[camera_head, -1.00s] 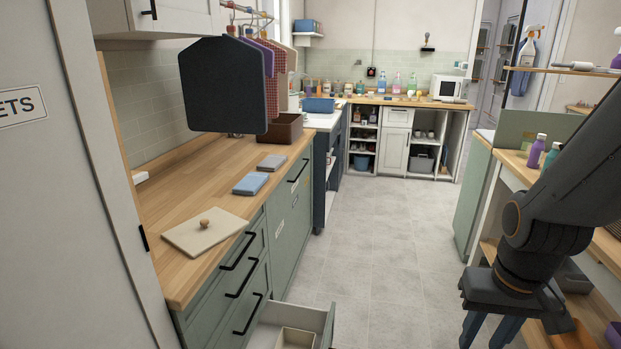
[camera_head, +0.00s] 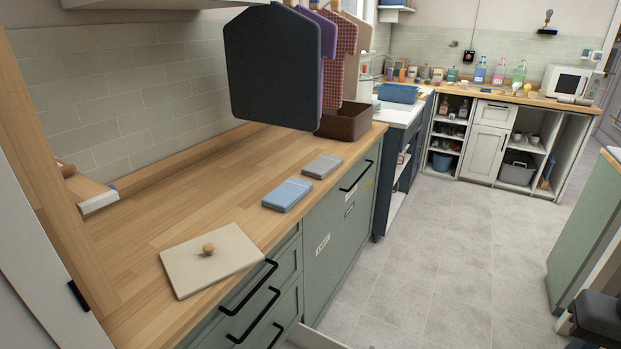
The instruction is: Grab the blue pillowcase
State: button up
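A folded light-blue cloth (camera_head: 287,195), which looks like the blue pillowcase, lies flat on the wooden counter (camera_head: 205,195) near its front edge. A folded grey cloth (camera_head: 322,167) lies just behind it, close beside it.
A beige lid with a wooden knob (camera_head: 212,262) lies nearer on the counter. Hanging garments (camera_head: 275,68) are above the counter, with a brown box (camera_head: 344,121) behind. A drawer (camera_head: 310,338) stands open at the bottom. The grey floor (camera_head: 440,260) is clear.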

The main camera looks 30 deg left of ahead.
aim_at(286, 195)
jog(key=i, duration=2.85)
jog(key=u, duration=2.45)
jog(key=i, duration=0.5)
jog(key=u, duration=0.05)
